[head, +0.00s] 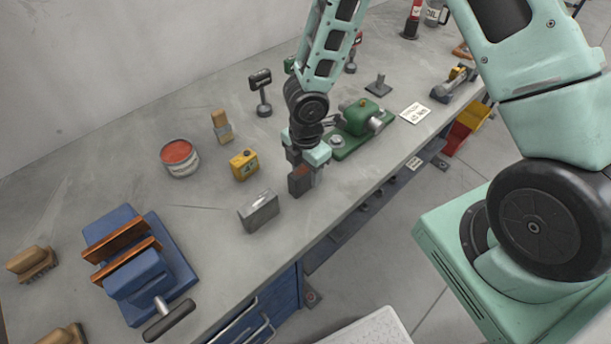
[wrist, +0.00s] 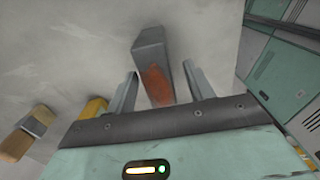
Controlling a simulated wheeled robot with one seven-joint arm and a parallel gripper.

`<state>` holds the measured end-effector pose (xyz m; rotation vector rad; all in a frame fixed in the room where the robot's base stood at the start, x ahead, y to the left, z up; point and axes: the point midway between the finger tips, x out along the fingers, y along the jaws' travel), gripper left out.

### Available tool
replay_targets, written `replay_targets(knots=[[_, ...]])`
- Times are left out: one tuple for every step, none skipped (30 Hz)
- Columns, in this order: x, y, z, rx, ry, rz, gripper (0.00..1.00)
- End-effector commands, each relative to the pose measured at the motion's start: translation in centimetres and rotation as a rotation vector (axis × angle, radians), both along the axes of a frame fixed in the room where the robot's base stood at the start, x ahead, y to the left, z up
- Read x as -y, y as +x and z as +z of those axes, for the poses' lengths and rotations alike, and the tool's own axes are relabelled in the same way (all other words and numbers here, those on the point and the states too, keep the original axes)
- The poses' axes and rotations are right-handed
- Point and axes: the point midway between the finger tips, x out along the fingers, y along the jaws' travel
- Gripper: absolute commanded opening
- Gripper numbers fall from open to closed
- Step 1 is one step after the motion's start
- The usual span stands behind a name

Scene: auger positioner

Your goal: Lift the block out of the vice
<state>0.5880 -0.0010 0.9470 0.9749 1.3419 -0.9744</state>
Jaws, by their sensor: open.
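The blue vice (head: 152,275) stands at the front left of the bench, with two upright brown jaw plates (head: 125,240) apart. I see no block between them. My gripper (head: 306,172) is open, well to the right of the vice, pointing down low over the bench. In the wrist view a grey block with an orange patch (wrist: 155,82) lies between the two spread fingers. I cannot tell whether either finger touches it. Its lower end is close to the bench top.
A yellow box (head: 244,165), a brush (head: 222,127) and a red-topped tin (head: 180,158) are farther left. A green machine (head: 362,125) is close behind on the right. The bench's front edge is near.

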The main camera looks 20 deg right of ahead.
Motion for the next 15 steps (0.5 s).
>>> replay_targets(knots=[[-0.1,0.0,-0.8,-0.004,-0.001,0.003,0.53],[0.0,0.0,-1.3,-0.003,-0.002,0.003,0.53],[-0.1,0.1,-1.9,-0.002,-0.001,0.003,0.53],[-0.1,0.1,-2.2,-0.001,0.0,0.002,0.53],[0.0,0.1,-2.5,-0.001,-0.001,0.001,0.53],[0.0,0.1,-2.7,-0.001,-0.001,0.002,0.53],[0.0,0.1,-2.8,0.0,-0.001,0.002,0.53],[0.0,0.1,-2.9,0.0,-0.001,0.002,0.53],[0.0,0.1,-2.9,0.001,-0.001,0.001,0.53],[0.0,0.1,-2.9,0.001,0.0,0.001,0.53],[0.0,0.1,-2.9,0.001,0.0,0.0,0.53],[0.0,0.1,-2.9,0.001,0.0,0.0,0.53],[0.0,0.1,-2.9,0.001,0.0,0.0,0.53],[0.0,0.1,-2.9,0.001,-0.001,0.0,0.53],[0.0,0.1,-2.9,0.001,-0.001,0.0,0.44]])
